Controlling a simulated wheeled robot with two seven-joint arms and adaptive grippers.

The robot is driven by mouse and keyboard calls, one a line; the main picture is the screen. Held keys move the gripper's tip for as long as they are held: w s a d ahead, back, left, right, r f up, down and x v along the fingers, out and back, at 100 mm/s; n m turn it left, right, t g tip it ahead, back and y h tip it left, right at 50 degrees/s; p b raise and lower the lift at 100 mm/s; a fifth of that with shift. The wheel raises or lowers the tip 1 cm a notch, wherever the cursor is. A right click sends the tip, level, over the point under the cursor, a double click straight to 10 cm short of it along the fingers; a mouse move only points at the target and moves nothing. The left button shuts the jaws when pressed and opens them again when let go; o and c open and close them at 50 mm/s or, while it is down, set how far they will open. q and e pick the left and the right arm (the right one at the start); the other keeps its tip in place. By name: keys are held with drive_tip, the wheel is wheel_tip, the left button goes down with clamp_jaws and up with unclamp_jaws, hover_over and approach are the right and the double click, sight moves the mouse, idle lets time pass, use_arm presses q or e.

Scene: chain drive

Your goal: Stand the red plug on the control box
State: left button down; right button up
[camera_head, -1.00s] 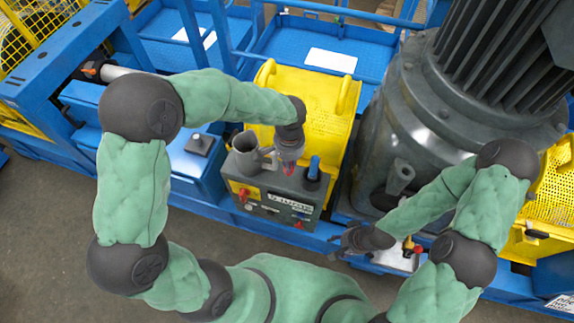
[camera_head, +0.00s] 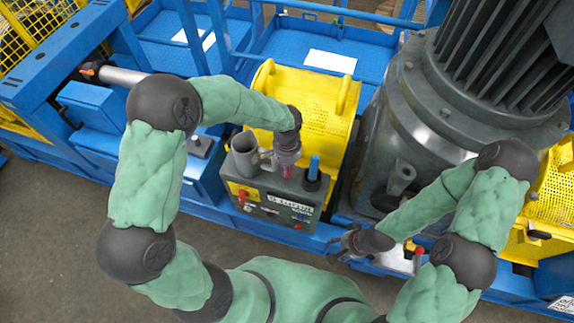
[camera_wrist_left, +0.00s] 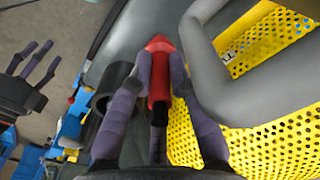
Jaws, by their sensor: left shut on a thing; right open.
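The grey control box (camera_head: 266,206) stands in front of the yellow perforated guard. My left gripper (camera_head: 287,168) is at the top of the box, between a grey mug (camera_head: 245,157) and a blue upright piece (camera_head: 314,167) in a dark holder. It is shut on the red plug (camera_wrist_left: 158,75), which shows between its fingers in the left wrist view. Whether the plug's lower end touches the box top is hidden. My right gripper (camera_head: 350,243) is open and empty, to the right of the box; it also shows in the left wrist view (camera_wrist_left: 35,72).
The mug's handle (camera_wrist_left: 212,75) is close beside my left fingers. The yellow guard (camera_head: 312,105) rises behind the box. A large grey motor (camera_head: 435,125) stands at the right. A pale block with red and yellow knobs (camera_head: 398,260) is beside my right gripper.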

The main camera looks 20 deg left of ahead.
use_arm(q)
drive_tip(key=c, duration=1.4)
unclamp_jaws()
drive_tip(key=shift+f, duration=0.1)
drive_tip(key=shift+r, duration=0.3)
wheel_tip(320, 180, up, 12)
drive_tip(key=shift+f+p, duration=0.1)
drive_tip(key=shift+p, duration=1.05)
drive_tip(key=shift+s, duration=0.1)
